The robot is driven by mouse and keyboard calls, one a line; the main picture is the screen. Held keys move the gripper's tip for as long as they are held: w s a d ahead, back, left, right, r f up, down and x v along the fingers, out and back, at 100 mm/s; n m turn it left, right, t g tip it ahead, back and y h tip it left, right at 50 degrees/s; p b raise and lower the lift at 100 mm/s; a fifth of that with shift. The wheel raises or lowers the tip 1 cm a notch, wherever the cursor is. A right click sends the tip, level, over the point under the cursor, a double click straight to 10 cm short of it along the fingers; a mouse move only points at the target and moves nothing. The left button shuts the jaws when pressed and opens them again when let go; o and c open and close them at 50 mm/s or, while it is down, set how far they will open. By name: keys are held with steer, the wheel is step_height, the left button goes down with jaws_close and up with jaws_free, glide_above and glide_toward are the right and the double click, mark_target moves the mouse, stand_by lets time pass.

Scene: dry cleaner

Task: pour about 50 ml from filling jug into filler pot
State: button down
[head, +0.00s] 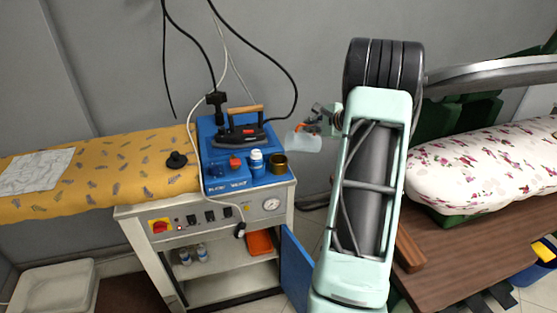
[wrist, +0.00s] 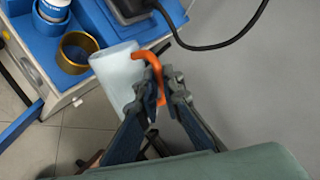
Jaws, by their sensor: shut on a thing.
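The filling jug is a pale translucent jug (head: 304,142) with an orange handle, held in the air right of the blue station. In the wrist view, my gripper (wrist: 161,95) is shut on its orange handle, with the pale body (wrist: 118,72) to the left. My gripper also shows in the head view (head: 318,122). A brass-coloured open pot (head: 278,160), apparently the filler pot, stands on the blue top's right front corner. The jug's contents and exact tilt are unclear.
An iron (head: 240,134) rests behind on the blue station (head: 214,158), with cables hanging above. A yellow ironing board (head: 100,173) lies left.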

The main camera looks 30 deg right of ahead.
mark_target(301, 136)
steer(key=shift+w+a+r+n+h+b, duration=0.15)
steer(key=shift+a+r+n+h+b, duration=0.1)
steer(key=shift+a+b, duration=0.4)
steer(key=shift+w+a+r+n+h+b, duration=0.2)
steer(key=shift+a+b, duration=0.25)
steer(key=shift+b, duration=0.4)
stand_by(0.8)
steer(key=shift+a+r+n+g+h+b, duration=0.25)
steer(key=shift+a+r+g+h+b, duration=0.1)
steer(key=shift+b, duration=0.5)
stand_by(0.4)
steer(key=shift+s+d+r+p, duration=0.1)
steer(key=shift+d+p, duration=0.25)
steer(key=shift+p, duration=0.4)
steer(key=d+p, duration=0.1)
steer(key=d+f+m+y+p, duration=0.1)
steer(key=d+f+t+p, duration=0.1)
steer(key=shift+s+d+y+p, duration=0.1)
steer(key=shift+s+y+p, duration=0.2)
steer(key=shift+s+y, duration=0.1)
steer(key=shift+m, duration=0.3)
